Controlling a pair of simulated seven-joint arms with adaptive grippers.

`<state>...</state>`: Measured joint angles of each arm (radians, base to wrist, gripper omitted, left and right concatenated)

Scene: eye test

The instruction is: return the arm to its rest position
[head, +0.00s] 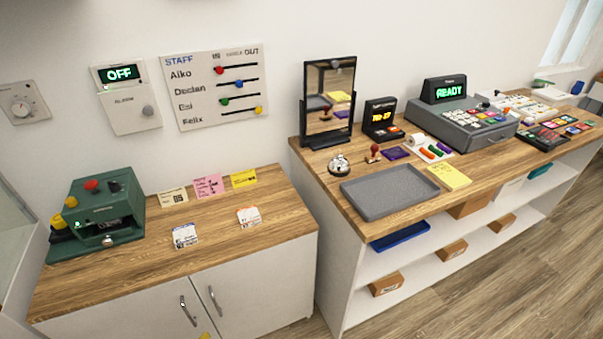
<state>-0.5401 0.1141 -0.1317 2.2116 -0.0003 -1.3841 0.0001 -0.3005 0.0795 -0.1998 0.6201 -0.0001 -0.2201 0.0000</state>
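Neither of my arms shows clearly in the head view, and I see no gripper fingers. No object is seen held. A dark shape (595,92) is cut off at the right edge, and I cannot tell what it is.
A low wooden counter (140,268) bears a green machine (100,212) and cards. A higher counter (335,192) bears a grey tray (390,191), a mirror (329,95), a bell (339,164) and a register (462,124) reading READY. A wall box (124,96) reads OFF. Floor at lower right is clear.

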